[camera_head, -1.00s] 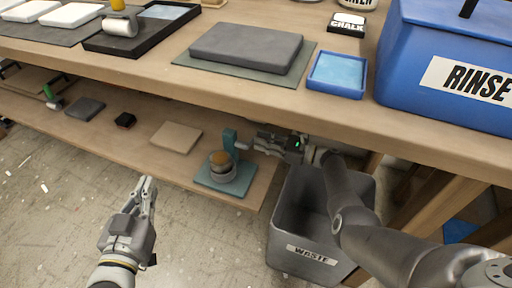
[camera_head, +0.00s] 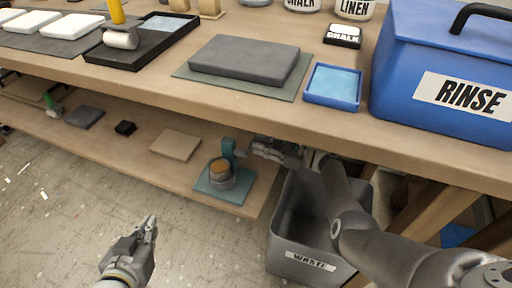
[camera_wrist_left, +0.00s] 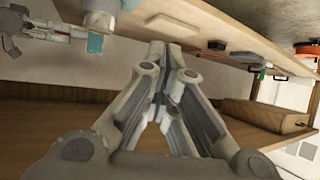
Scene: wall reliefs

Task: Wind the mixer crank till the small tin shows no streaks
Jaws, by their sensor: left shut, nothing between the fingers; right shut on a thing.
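The mixer stands on the lower shelf, with a teal base plate (camera_head: 224,194) and a teal post (camera_head: 228,150). The small tin (camera_head: 221,184) sits on it, grey with an orange-brown top; streaks are too small to make out. My right gripper (camera_head: 254,148) is shut on the crank at the right of the post, partly under the bench edge; the crank itself is mostly hidden. My left gripper (camera_head: 150,222) is shut and empty, in front of the shelf and apart from the mixer. Its closed fingers (camera_wrist_left: 172,50) fill the middle of the left wrist view, where the teal post (camera_wrist_left: 95,43) also shows.
The bench top (camera_head: 150,90) overhangs the shelf. A grey waste bin (camera_head: 310,255) stands right of the shelf, below my right arm. A tan slab (camera_head: 175,145) and a black block (camera_head: 125,128) lie left of the mixer. A blue rinse box (camera_head: 400,60) is above.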

